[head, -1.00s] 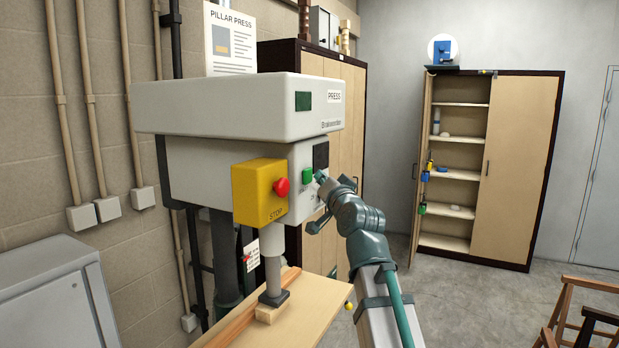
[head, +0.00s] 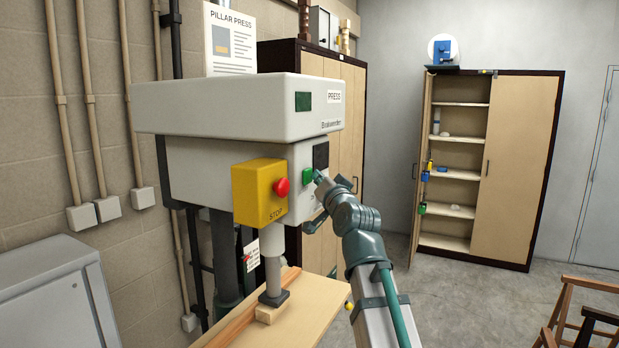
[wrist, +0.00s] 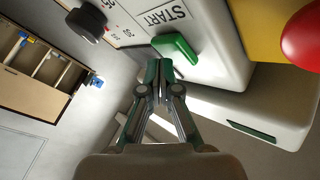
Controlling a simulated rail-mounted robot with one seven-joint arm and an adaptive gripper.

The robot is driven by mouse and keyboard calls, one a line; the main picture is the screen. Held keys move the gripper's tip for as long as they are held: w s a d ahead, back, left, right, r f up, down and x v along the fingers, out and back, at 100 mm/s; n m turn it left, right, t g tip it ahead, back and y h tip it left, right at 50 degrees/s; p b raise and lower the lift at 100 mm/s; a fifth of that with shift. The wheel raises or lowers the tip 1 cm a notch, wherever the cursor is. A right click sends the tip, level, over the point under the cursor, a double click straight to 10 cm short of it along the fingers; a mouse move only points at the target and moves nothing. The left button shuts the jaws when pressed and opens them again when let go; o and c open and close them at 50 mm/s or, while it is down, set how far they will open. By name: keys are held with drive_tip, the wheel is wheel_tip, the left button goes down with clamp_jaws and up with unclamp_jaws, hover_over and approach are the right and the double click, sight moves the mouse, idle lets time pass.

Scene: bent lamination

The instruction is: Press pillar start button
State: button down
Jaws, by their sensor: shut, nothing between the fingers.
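The green start button (head: 307,176) is on the front face of the pillar press (head: 240,105), right of the yellow stop box (head: 259,192) with its red button (head: 282,186). In the wrist view the green button (wrist: 176,49) sits beside the START label (wrist: 166,15). My gripper (head: 318,176) is shut and empty, its tips pointing at the press front close to the button. In the wrist view my gripper (wrist: 158,68) has its tips right at the button's edge; I cannot tell whether they touch it.
A black knob (wrist: 86,22) with a numbered scale is near my gripper in the wrist view. The press ram (head: 271,270) stands on a wood block over a board (head: 300,312). An open cabinet (head: 514,150) is at the back right. Floor before it is clear.

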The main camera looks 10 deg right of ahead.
drive_tip(key=shift+w+a, duration=0.3)
drive_tip(key=shift+a, duration=0.15)
idle(0.7)
drive_tip(key=shift+d, duration=0.1)
idle(0.3)
drive_tip(key=shift+s+d+b, duration=0.35)
drive_tip(key=shift+s+d, duration=0.15)
drive_tip(key=shift+d, duration=0.15)
drive_tip(key=shift+d, duration=0.1)
drive_tip(key=shift+s+d+b, duration=0.6)
drive_tip(key=shift+s+d, duration=0.15)
drive_tip(key=shift+d, duration=0.25)
drive_tip(key=shift+s+d+b, duration=0.6)
drive_tip(key=shift+s+d, duration=0.15)
drive_tip(key=shift+d, duration=0.2)
